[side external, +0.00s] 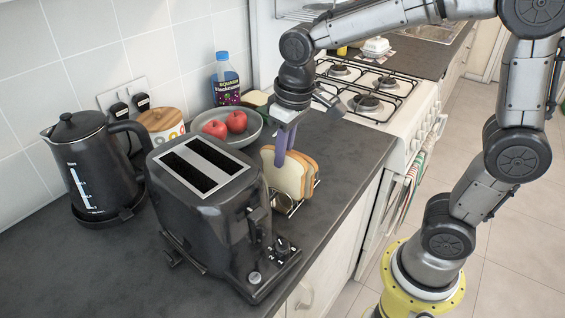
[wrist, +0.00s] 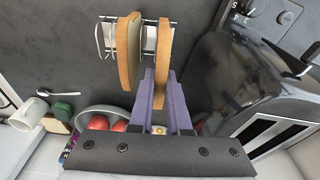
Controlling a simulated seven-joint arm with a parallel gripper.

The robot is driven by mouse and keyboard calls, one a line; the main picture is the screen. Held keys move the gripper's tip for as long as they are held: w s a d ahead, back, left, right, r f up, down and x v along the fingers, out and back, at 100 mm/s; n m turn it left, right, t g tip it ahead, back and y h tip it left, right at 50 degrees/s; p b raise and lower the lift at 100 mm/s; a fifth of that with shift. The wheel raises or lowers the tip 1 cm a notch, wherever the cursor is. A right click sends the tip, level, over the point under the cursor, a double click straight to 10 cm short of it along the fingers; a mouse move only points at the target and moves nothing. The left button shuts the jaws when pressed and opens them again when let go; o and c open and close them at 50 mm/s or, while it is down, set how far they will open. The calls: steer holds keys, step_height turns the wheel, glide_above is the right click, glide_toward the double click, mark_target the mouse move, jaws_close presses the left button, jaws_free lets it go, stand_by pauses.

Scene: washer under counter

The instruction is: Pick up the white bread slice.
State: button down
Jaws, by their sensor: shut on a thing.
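The white bread slice (side external: 281,177) stands upright at the toaster side of a wire rack (side external: 291,208) on the counter. In the wrist view this slice (wrist: 163,48) shows nearly edge-on, with its brown crust towards me. My gripper (side external: 284,160) points down from above, its purple fingers on either side of the slice. In the wrist view my gripper (wrist: 160,78) is shut on the slice's upper part. I cannot tell whether the slice's lower edge is clear of the rack. Browner bread (side external: 311,176) stands beside it, separated by a gap in the wrist view (wrist: 128,48).
A black toaster (side external: 223,225) stands close beside the rack. A plate (side external: 250,137) with red apples (side external: 237,121), a bottle (side external: 225,82), a canister (side external: 161,125) and a kettle (side external: 92,170) are behind. The stove (side external: 385,107) is beyond the counter's far end.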

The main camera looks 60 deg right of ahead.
steer(key=s+r, duration=0.1)
steer(key=r, duration=0.1)
steer(key=s+r, duration=0.4)
steer(key=shift+s+d+r, duration=0.1)
steer(key=shift+s+d, duration=0.1)
steer(key=shift+d, duration=0.15)
steer(key=s+d+r, duration=0.1)
steer(key=s+r, duration=0.5)
steer(key=s, duration=0.2)
steer(key=shift+s+r, duration=0.2)
